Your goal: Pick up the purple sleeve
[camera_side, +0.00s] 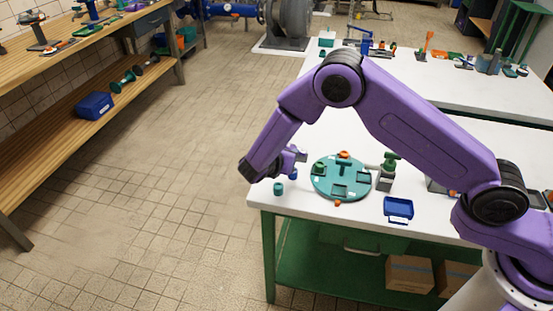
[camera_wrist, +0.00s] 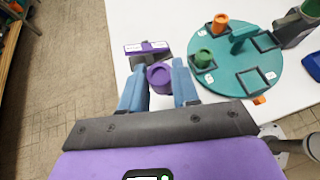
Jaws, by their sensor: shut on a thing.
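The purple sleeve (camera_wrist: 160,77) is a short, hollow purple cylinder. In the wrist view it sits between the two blue fingers of my gripper (camera_wrist: 158,90), which are shut on it near their tips. In the side view my gripper (camera_side: 293,170) is at the left end of the white table, left of the teal round plate. I cannot make out the sleeve clearly there. Whether the sleeve is clear of the table I cannot tell. A small stand with a purple strip and white labels (camera_wrist: 147,49) is just beyond the sleeve.
The teal round plate (camera_wrist: 222,76) has square pockets, a green piece (camera_wrist: 203,58), an orange piece (camera_wrist: 220,22) and a raised green middle part. A blue tray (camera_side: 398,209) lies right of it. A small teal piece (camera_side: 279,189) is near the table's left corner.

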